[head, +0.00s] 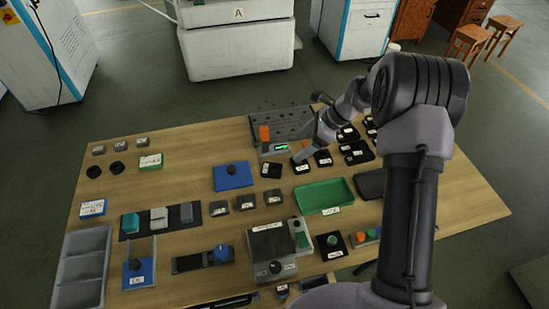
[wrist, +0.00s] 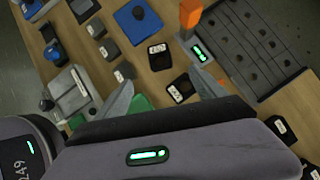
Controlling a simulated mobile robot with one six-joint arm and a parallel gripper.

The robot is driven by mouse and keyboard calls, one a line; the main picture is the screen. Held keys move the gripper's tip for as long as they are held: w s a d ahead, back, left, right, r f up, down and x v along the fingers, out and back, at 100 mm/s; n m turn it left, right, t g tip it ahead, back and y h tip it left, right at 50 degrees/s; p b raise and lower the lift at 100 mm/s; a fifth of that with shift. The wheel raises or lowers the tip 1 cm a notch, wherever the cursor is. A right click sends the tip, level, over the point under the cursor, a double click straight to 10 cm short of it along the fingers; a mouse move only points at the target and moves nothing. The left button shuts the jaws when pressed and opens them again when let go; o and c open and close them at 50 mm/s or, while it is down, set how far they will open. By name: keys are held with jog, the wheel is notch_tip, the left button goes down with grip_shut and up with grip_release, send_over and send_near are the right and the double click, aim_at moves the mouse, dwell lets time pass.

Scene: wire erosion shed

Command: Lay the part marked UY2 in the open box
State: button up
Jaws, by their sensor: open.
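Several small dark parts with white labels lie on the table, among them one (head: 271,170) left of my gripper (head: 307,157) and one (head: 323,158) by its jaws. The labels are too small to read, so I cannot tell which is UY2. In the wrist view my gripper (wrist: 157,64) is open, its fingers spread above the table with nothing held. One labelled dark part (wrist: 158,57) shows between the fingertips, farther off; another (wrist: 181,90) shows by the right finger. A shallow green open tray (head: 324,196) stands right of centre; I cannot tell whether it is the box.
A grey compartment tray (head: 80,268) stands at the front left. Grey blocks (head: 246,203), a blue block (head: 233,176) and a grey device (head: 272,248) crowd the middle.

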jog(key=b, duration=0.4)
send_near(270, 170)
jog(key=f, duration=0.2)
jog(key=w+a+f, duration=0.1)
jog(key=shift+a, duration=0.1)
jog(key=b+x, duration=0.2)
jog(key=x, duration=0.2)
jog(key=shift+s+f, duration=0.1)
jog(key=shift+f, duration=0.2)
jog(key=shift+a+f+b, duration=0.15)
jog(key=shift+a+b, duration=0.1)
jog(key=shift+b, duration=0.05)
jog(key=shift+r, duration=0.2)
grip_shut()
